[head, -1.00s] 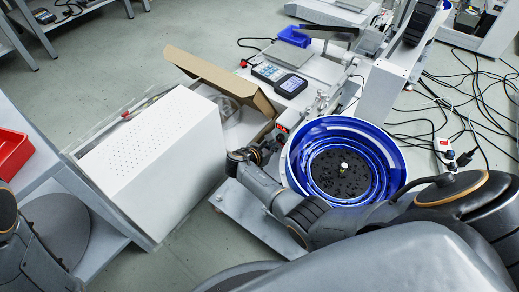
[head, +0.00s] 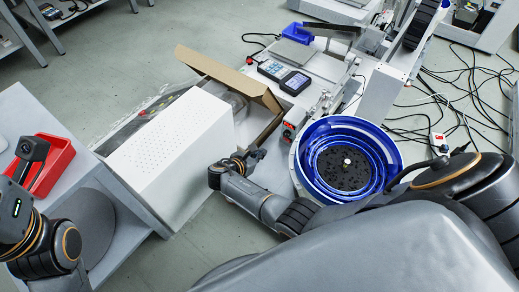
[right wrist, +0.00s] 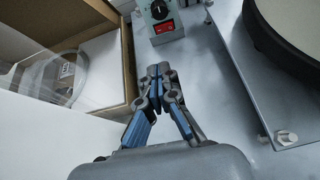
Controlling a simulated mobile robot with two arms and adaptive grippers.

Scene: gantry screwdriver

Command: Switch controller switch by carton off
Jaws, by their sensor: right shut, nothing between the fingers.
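The controller (right wrist: 158,22) is a grey box with a black dial and a red switch (right wrist: 163,27), at the top of the right wrist view. In the head view the controller (head: 288,132) sits between the open carton (head: 268,97) and the blue bowl feeder (head: 348,160). The carton (right wrist: 118,20) also shows at left in the wrist view. My right gripper (right wrist: 160,72) is shut and empty, pointing at the controller with a gap between. It shows in the head view (head: 256,154).
A white perforated box (head: 172,145) stands left of the carton. A red tray (head: 52,168) lies on the side table (head: 100,165) near my left arm. A metal plate with a bolt (right wrist: 285,137) lies right of my right gripper.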

